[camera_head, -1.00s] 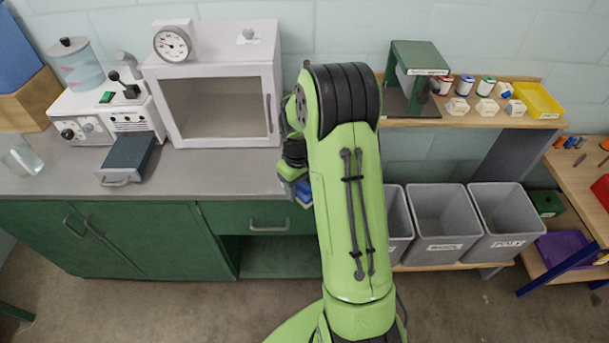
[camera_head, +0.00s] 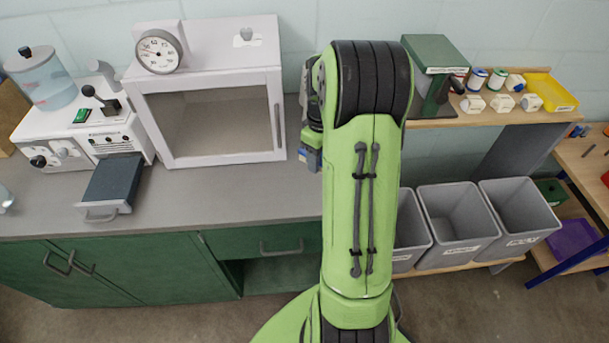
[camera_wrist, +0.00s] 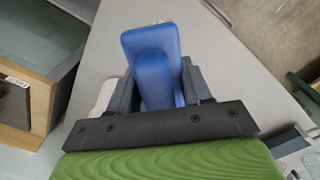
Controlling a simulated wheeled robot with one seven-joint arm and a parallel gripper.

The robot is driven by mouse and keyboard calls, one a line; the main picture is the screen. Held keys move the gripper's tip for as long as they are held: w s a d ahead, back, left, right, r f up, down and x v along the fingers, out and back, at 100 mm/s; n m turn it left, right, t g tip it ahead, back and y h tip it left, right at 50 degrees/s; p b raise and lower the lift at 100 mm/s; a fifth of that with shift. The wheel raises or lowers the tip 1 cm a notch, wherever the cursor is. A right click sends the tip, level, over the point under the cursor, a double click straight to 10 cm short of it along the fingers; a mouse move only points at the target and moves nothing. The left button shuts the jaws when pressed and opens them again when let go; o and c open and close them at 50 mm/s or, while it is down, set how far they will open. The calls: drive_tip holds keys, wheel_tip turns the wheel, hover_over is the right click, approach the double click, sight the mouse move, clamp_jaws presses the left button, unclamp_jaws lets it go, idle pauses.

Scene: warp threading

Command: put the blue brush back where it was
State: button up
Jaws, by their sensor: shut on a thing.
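The blue brush (camera_wrist: 152,62) is held between the two dark fingers of my gripper (camera_wrist: 155,85) in the wrist view. Its blue body fills the gap between them, and its far end has a pale edge. In the head view my gripper (camera_head: 311,150) is small, to the right of the white cabinet and partly hidden by my green arm. A bit of blue (camera_head: 303,156) shows at its end. The brush is above the grey counter (camera_head: 230,190); I cannot tell whether it touches anything.
The white glass-fronted cabinet (camera_head: 210,78) with a dial stands left of my gripper. A wooden shelf (camera_head: 480,116) with a green stand (camera_head: 436,68), small bottles and a yellow tray (camera_head: 548,92) is to the right. Grey bins (camera_head: 458,222) stand below. The counter's front is clear.

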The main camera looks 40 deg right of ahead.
sight(318, 189)
wheel_tip(318, 189, down, 10)
drive_tip(key=shift+f+b, duration=0.1)
drive_tip(key=shift+b, duration=1.1)
drive_tip(key=shift+s, duration=0.1)
drive_tip(key=o, duration=0.6)
drive_tip(key=shift+c, duration=0.2)
drive_tip(key=o, duration=0.5)
drive_tip(key=shift+c, duration=0.2)
